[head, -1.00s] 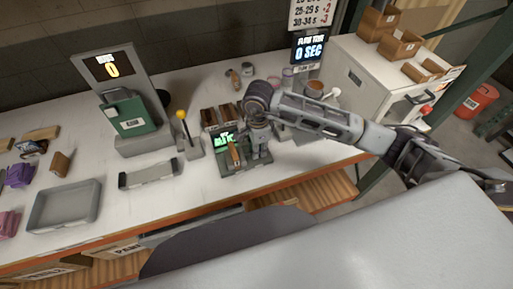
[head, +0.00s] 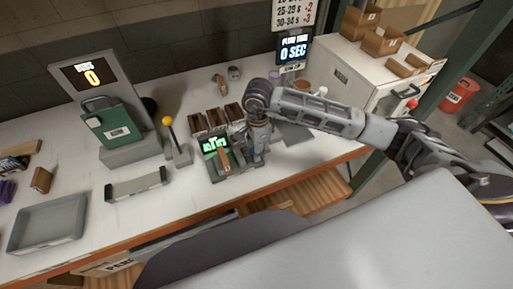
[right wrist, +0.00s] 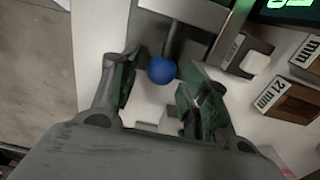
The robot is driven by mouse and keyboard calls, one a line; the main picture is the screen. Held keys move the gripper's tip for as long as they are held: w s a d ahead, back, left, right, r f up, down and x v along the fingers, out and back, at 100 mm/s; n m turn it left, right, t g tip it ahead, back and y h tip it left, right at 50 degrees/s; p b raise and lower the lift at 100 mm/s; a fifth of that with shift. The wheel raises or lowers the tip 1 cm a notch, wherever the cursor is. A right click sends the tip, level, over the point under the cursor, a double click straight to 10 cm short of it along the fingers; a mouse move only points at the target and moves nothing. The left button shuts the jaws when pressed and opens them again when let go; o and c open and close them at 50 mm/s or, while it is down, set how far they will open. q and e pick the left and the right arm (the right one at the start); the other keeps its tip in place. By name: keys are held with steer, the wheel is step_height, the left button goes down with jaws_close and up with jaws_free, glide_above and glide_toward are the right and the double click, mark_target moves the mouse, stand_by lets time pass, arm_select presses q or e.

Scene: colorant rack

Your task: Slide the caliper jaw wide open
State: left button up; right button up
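The caliper (head: 214,144), a dark bench device with a lit green display, stands near the front edge of the worktop in the head view. My right gripper (head: 257,150) points down at its right end and hides part of it. In the right wrist view a blue ball knob (right wrist: 161,70) on a grey rod lies between the two fingers of my right gripper (right wrist: 160,78). The fingers are apart, with a small gap at least on the left side of the knob. The jaw opening is too small and covered to judge. My left gripper is in neither view.
Several brown labelled blocks (head: 216,117) stand behind the caliper. A yellow-knobbed lever (head: 167,121), a grey holder (head: 138,185) and a grey tray (head: 47,222) are to its left. A white cabinet (head: 347,77) stands at the right.

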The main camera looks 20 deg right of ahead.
steer(key=shift+a+r, duration=0.1)
stand_by(0.3)
step_height(320, 180, up, 12)
stand_by(0.7)
steer(key=shift+f, duration=0.2)
stand_by(0.4)
